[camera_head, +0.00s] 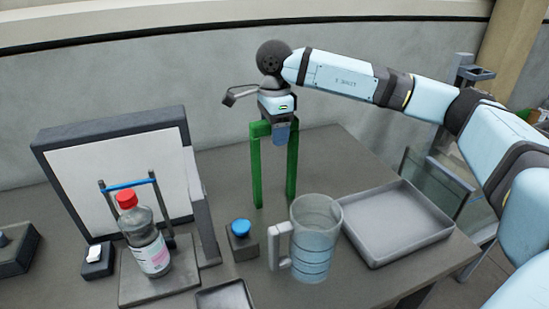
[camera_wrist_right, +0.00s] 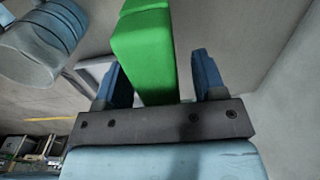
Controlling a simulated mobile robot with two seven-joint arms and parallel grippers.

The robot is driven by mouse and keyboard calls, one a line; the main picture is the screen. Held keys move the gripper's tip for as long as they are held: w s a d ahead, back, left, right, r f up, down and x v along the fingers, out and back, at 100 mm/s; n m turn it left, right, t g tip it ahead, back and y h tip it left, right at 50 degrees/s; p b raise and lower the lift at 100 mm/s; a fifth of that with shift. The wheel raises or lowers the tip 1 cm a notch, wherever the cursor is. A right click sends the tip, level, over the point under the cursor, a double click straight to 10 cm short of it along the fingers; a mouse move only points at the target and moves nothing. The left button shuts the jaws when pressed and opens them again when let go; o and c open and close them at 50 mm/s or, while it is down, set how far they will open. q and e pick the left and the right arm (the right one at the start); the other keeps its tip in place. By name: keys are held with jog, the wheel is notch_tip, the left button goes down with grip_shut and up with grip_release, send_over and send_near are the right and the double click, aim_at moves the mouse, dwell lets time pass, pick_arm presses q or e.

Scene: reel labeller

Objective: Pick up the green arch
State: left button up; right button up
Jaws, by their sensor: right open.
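The green arch (camera_head: 256,165) stands upright on the grey table behind the clear jug, with two legs and a top bar. My right gripper (camera_head: 281,132) is at the arch's top bar, coming from above and behind, and hides part of the bar. In the right wrist view the green arch (camera_wrist_right: 146,50) lies between the two blue fingers of my right gripper (camera_wrist_right: 160,80). The fingers are apart, with a visible gap on the right side; contact on the left side is unclear. My left gripper is not in view.
A clear jug (camera_head: 315,240) stands in front of the arch, beside a grey tray (camera_head: 398,222). A blue button on a dark box (camera_head: 242,243) is near the jug. A red-capped bottle (camera_head: 146,240) stands before a white panel (camera_head: 120,175) at left. A wall (camera_head: 190,75) is close behind.

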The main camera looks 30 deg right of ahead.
jog(key=shift+f, duration=0.1)
grip_shut()
dwell(0.3)
